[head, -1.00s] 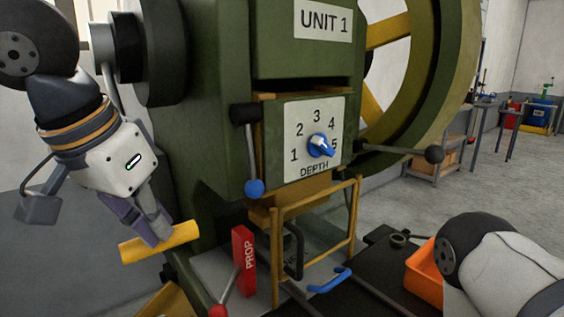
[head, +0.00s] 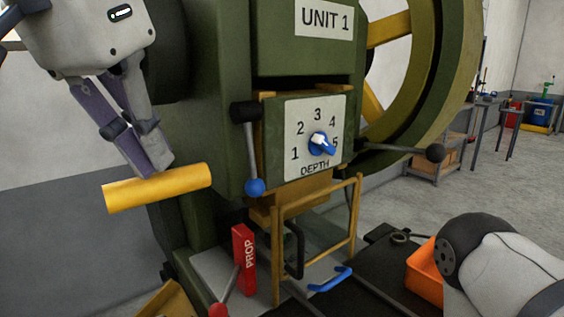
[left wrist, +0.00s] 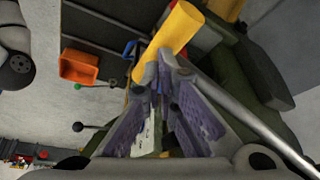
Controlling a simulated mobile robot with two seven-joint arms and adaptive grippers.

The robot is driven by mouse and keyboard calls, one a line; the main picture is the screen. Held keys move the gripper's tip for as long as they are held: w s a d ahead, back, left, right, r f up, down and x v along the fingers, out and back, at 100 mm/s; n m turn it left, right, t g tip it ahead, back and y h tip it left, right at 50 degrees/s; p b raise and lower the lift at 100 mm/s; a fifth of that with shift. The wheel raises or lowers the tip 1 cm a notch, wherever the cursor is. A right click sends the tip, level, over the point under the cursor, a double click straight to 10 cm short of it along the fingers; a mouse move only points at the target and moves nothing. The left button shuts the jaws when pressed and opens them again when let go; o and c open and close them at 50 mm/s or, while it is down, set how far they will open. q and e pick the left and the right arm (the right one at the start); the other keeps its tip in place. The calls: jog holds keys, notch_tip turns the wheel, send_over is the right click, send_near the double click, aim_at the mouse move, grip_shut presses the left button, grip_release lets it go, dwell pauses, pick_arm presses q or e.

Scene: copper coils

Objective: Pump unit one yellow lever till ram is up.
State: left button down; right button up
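The yellow lever (head: 190,182) sticks out to the left of the green press marked UNIT 1 (head: 323,20) as a thick, nearly level handle. In the left wrist view its yellow grip (left wrist: 178,32) lies at my fingertips. My left gripper (head: 152,168) comes down from above with its fingertips close together at the top of the lever. It appears shut on the lever; the far side of the contact is hidden. An ochre block (head: 293,188) shows below the depth panel, partly behind a guard frame; I cannot tell if it is the ram. My right gripper is out of view.
The depth dial (head: 321,144), a blue-knobbed lever (head: 254,187) and a dark-knobbed rod (head: 434,153) are on the press front. A red PROP bar (head: 244,260) stands below. An orange bin (head: 424,272) is at lower right.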

aim_at(154, 200)
pick_arm(q)
jog(key=shift+f, duration=0.15)
dwell(0.3)
jog(key=shift+f, duration=0.6)
jog(key=shift+w+a+f, duration=0.2)
jog(key=shift+w+f, duration=0.1)
jog(key=shift+f, duration=0.6)
jog(key=shift+w+a+f, duration=0.25)
jog(key=shift+w+f, duration=0.1)
jog(key=shift+f, duration=0.5)
jog(key=shift+w+a+f, duration=0.2)
jog(key=shift+w+f, duration=0.1)
jog(key=shift+f, duration=0.6)
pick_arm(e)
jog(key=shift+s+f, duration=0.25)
pick_arm(q)
jog(key=shift+w+a+f+b, duration=0.15)
jog(key=shift+w+a+f, duration=0.25)
jog(key=shift+f, duration=0.4)
jog(key=shift+w+a+f+b, duration=0.2)
jog(key=shift+w+f, duration=0.3)
jog(key=shift+f, duration=0.35)
jog(key=shift+w+a+f+b, duration=0.1)
jog(key=shift+w+a+f, duration=0.3)
jog(key=shift+f, duration=0.4)
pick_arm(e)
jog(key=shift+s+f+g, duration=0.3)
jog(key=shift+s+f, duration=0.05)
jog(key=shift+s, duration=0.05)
